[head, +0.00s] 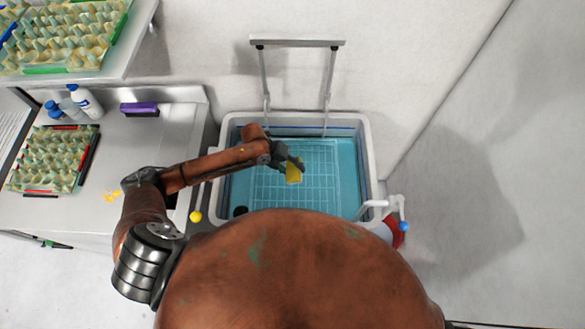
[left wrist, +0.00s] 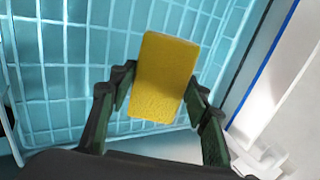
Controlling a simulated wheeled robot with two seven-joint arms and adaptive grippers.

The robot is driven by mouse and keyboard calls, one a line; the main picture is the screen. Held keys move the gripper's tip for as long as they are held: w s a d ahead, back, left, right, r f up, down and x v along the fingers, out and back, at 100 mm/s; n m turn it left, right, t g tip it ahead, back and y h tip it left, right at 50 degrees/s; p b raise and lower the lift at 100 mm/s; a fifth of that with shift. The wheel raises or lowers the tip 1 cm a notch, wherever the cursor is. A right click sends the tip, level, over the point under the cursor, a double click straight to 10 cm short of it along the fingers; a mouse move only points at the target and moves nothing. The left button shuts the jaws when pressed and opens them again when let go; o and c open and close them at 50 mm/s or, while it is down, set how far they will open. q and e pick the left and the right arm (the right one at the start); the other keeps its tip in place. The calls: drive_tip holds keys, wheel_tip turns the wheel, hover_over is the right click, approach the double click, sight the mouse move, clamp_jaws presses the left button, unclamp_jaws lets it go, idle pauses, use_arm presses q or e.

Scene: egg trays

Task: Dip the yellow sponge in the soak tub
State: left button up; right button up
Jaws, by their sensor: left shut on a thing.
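The yellow sponge (head: 294,172) is held in my left gripper (head: 290,162) over the soak tub (head: 226,135). In the left wrist view the sponge (left wrist: 163,78) sits between the two dark green fingers of the left gripper (left wrist: 158,95), which are shut on it. The tub has a white rim and blue-green liquid, with a white wire grid in it. I cannot tell whether the sponge touches the liquid. My right gripper is not in view.
A steel counter (head: 150,150) to the left bears an egg tray (head: 85,160), white bottles (head: 86,101), a purple block (head: 139,109) and a yellow smear (head: 112,196). A shelf at upper left holds another egg tray (head: 75,70). A metal frame (head: 297,43) stands behind the tub.

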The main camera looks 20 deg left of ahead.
sight(292, 169)
use_arm(q)
drive_tip(key=shift+r, duration=0.1)
drive_tip(key=shift+r+p, duration=1.95)
drive_tip(key=shift+r, duration=0.5)
wheel_tip(292, 169, up, 7)
drive_tip(key=p, duration=0.5)
drive_tip(key=shift+r, duration=0.1)
drive_tip(key=shift+p, duration=0.3)
idle(0.3)
wheel_tip(292, 169, up, 4)
drive_tip(key=p, duration=0.3)
